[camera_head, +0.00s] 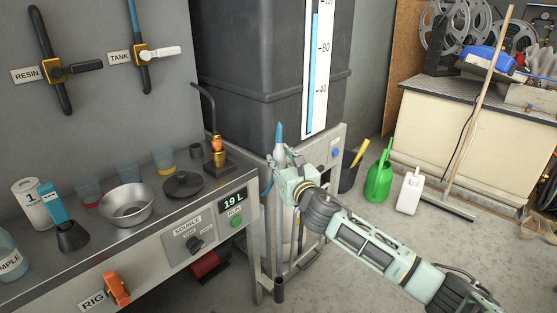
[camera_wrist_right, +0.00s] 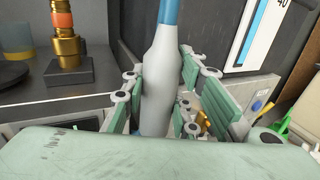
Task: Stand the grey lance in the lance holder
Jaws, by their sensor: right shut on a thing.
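My right gripper (camera_head: 283,170) is shut on a pale grey, bottle-shaped body with a blue upper end, which looks like the grey lance (camera_head: 280,153). It stands roughly upright in front of the dark tank, past the bench's right end. In the right wrist view the lance (camera_wrist_right: 160,85) passes between the green finger pads of the right gripper (camera_wrist_right: 165,105); its lower end is hidden behind my gripper body. A dark upright tube (camera_head: 279,290) stands low beside the bench leg; I cannot tell whether it is the lance holder. My left gripper is out of view.
The bench (camera_head: 150,225) holds a steel bowl (camera_head: 126,205), a black lid (camera_head: 183,185) and a brass fitting (camera_head: 217,150) near the lance. The tank (camera_head: 260,60) rises behind. A green can (camera_head: 379,183), white jug (camera_head: 410,193) and broom (camera_head: 480,110) stand right.

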